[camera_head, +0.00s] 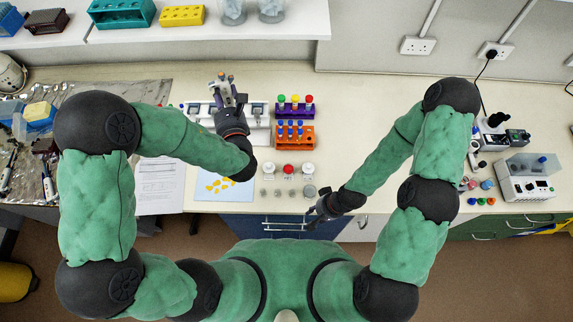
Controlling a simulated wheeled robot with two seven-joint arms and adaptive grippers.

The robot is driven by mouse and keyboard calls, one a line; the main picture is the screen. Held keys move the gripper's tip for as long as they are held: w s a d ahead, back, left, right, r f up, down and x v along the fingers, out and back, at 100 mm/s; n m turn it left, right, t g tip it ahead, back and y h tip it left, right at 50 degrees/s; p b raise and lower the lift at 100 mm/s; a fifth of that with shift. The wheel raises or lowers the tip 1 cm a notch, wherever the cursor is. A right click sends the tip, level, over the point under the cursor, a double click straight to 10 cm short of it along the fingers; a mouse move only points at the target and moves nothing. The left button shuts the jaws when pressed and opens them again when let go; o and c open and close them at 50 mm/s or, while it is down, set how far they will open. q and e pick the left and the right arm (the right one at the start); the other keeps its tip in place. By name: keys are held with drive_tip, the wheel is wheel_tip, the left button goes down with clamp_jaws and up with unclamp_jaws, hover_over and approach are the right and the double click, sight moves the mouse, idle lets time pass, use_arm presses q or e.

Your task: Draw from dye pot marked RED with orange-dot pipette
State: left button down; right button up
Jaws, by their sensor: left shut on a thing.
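My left gripper (224,100) is over the white pipette stand (257,131) at the back of the bench and is shut on a pipette (221,77). Only the pipette's top shows clearly; I cannot make out an orange dot. Three pots stand in a row in front of the racks: a white-topped pot (268,169), a red-topped pot (289,169) and another white-topped pot (308,169). Their markings are too small to read. My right gripper (312,216) hangs near the bench's front edge, apart from the pots; its finger opening is unclear.
A purple rack (294,112) and an orange rack (294,142) hold capped tubes behind the pots. Several small grey items (284,193) lie in front of the pots. A blue sheet with yellow pieces (205,199) lies to the left. Instruments stand at the right.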

idle(0.3)
use_arm(q)
drive_tip(key=s+d+f+m+h+b, duration=0.2)
drive_tip(key=d+f+b, duration=0.7)
drive_tip(key=d+f, duration=0.8)
wheel_tip(320, 180, down, 4)
drive_tip(key=shift+s+d+r+t+h, duration=0.2)
drive_tip(key=shift+s+t+h, duration=0.25)
drive_tip(key=shift+h, duration=0.35)
drive_tip(key=shift+f+b, duration=0.1)
drive_tip(key=shift+b, duration=0.25)
drive_tip(key=shift+f+b, duration=0.2)
drive_tip(key=shift+b, duration=0.25)
